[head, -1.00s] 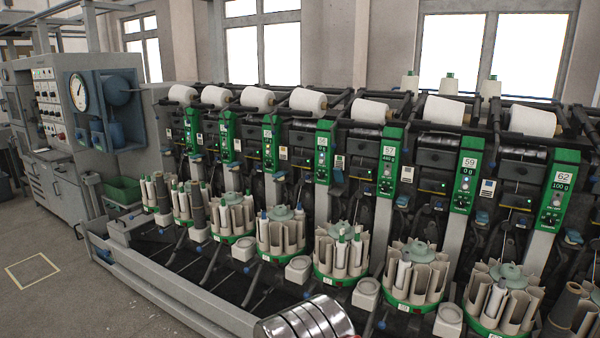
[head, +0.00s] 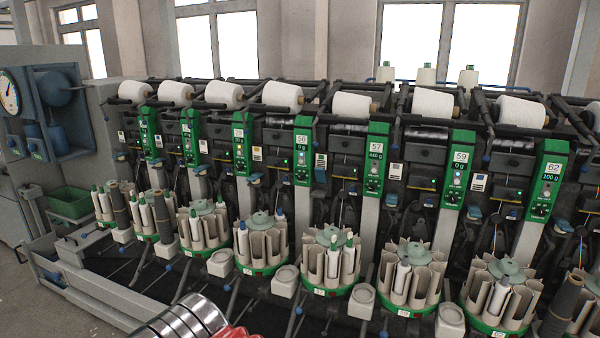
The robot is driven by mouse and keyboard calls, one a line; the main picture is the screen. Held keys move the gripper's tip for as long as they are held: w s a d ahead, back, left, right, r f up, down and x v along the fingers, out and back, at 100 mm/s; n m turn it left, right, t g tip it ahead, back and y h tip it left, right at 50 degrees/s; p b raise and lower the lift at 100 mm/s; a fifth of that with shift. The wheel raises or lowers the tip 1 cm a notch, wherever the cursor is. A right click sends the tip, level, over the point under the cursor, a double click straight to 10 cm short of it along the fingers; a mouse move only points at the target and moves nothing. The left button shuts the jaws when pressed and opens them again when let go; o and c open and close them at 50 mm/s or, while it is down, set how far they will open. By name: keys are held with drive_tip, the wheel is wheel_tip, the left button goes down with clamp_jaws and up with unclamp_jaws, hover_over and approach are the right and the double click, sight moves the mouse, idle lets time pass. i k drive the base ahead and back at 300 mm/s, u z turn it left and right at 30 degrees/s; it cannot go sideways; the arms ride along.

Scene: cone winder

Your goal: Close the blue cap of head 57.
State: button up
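Head 57 is the green panel (head: 376,160) right of the middle, marked 57 and 440 g. Small blue parts sit beside the heads: one blue part (head: 391,200) is just right of panel 57, and another blue part (head: 321,190) is to its left. The round magazine with a green base (head: 330,287) stands below, holding several pale bobbins. My gripper's fingers are not in view; only a silver ribbed part and a red part of mine show at the bottom edge.
Head 56 (head: 302,152) is to the left and head 59 (head: 459,168) to the right, with head 62 (head: 547,182) beyond. Magazines and pale round cups, such as this cup (head: 361,300), line the front. A green bin (head: 69,202) stands at far left.

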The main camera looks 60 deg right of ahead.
sight(320, 176)
drive_tip(key=z, duration=0.05)
drive_tip(key=i, duration=0.75)
drive_tip(key=z, duration=0.55)
drive_tip(key=i, duration=0.6)
drive_tip(key=z, duration=0.35)
